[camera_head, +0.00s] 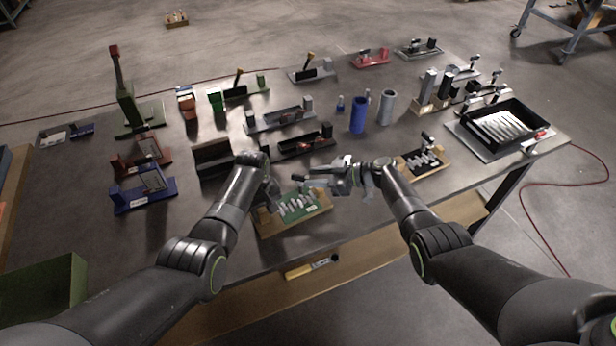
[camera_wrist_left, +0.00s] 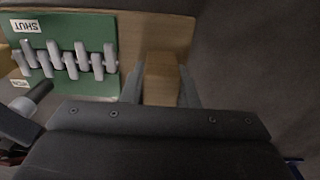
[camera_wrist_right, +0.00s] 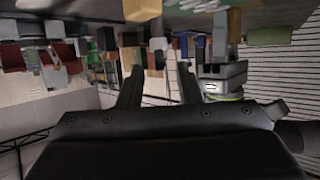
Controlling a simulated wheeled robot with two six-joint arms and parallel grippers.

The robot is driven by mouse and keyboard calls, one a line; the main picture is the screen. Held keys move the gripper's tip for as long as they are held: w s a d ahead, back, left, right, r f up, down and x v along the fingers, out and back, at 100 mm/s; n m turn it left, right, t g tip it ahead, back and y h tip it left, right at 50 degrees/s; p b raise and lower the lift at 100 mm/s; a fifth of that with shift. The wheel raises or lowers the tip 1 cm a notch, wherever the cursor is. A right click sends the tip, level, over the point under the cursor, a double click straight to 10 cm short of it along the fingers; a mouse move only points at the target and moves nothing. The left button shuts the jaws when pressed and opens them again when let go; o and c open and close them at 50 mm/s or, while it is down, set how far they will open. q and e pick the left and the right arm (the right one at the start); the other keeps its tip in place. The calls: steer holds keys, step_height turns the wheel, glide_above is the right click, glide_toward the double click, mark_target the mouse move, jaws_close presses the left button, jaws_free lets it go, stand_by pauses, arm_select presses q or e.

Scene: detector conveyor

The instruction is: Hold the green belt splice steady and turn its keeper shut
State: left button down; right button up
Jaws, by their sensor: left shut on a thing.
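The green belt splice (camera_head: 297,207) lies on a wooden base near the table's front edge, with a row of pale grey interlocked links across it. In the left wrist view its green plate (camera_wrist_left: 95,30) carries a "SHUT" label (camera_wrist_left: 36,27) and a second label partly cut off. My left gripper (camera_wrist_left: 162,80) is shut on the wooden block at the base's left end. A dark grey rod (camera_wrist_left: 38,94) crosses the plate's corner; I cannot tell if it is the keeper. My right gripper (camera_wrist_right: 158,85) is open beyond the splice's far right side, its fingers apart with a gap between.
A black tray fixture (camera_head: 310,142) sits just behind the splice and a wooden-based splice (camera_head: 424,163) stands to the right. A blue cylinder (camera_head: 358,114) and a grey cylinder (camera_head: 387,107) stand further back.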

mark_target(300, 184)
steer(key=shift+x, duration=1.35)
jaws_close()
